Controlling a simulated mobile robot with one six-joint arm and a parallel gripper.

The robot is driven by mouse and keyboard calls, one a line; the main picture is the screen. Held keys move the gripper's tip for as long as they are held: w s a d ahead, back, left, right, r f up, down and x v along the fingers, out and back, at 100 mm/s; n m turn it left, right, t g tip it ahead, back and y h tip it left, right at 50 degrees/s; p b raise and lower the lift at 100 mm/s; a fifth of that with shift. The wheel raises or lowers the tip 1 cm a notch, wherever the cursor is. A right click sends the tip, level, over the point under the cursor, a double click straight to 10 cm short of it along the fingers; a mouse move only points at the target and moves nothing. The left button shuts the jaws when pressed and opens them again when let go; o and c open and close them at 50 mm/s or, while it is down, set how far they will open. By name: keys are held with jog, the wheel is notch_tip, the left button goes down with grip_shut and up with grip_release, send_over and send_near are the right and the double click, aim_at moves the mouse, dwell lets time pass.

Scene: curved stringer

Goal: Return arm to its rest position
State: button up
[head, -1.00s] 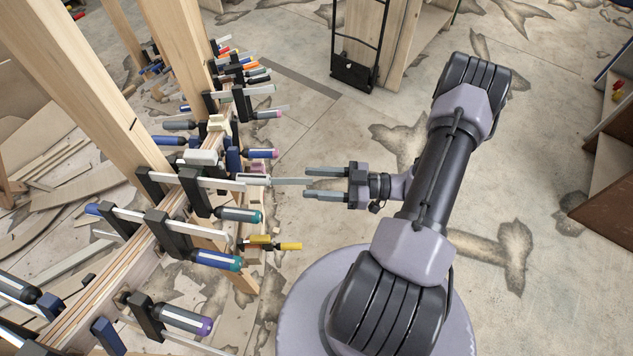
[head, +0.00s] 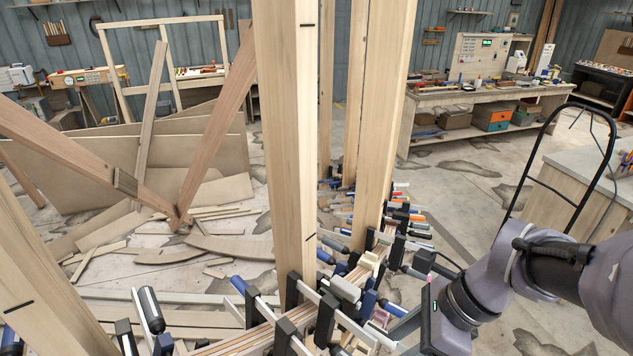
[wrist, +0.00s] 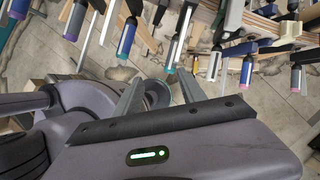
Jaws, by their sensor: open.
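My arm (head: 545,270) reaches in from the right edge of the head view, its wrist beside the clamped stringer. My gripper (wrist: 158,88) shows in the wrist view as two grey fingers set apart, with nothing held between them. In the head view only part of a finger shows, low down beside the clamps, and the image edge cuts off part of the wrist. The curved stringer (head: 240,343) is a layered wooden strip running from the bottom toward the back, lined with several bar clamps. Clamp handles (wrist: 127,37) hang in the upper wrist view, apart from the fingers.
Tall wooden posts (head: 290,150) rise along the stringer. A black hand truck (head: 567,185) and a pale cabinet (head: 570,205) stand close behind my arm. Boards and offcuts (head: 225,247) litter the left floor. A workbench (head: 480,98) stands at the back. Open floor (head: 470,180) lies between.

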jog(key=s+a+r+n+t+h, duration=0.1)
jog(key=a+r+n+t+h, duration=0.15)
jog(key=r+n, duration=0.4)
jog(key=s+a+r+n+t+h, duration=0.1)
jog(key=s+r+n+t, duration=0.2)
jog(key=n, duration=0.7)
notch_tip(320, 180, down, 29)
jog(key=s+b, duration=0.1)
jog(key=b, duration=2.5)
jog(key=shift+s+d+r+n+g, duration=0.15)
jog(key=shift+d+n+g, duration=0.05)
jog(key=shift+n+g, duration=0.15)
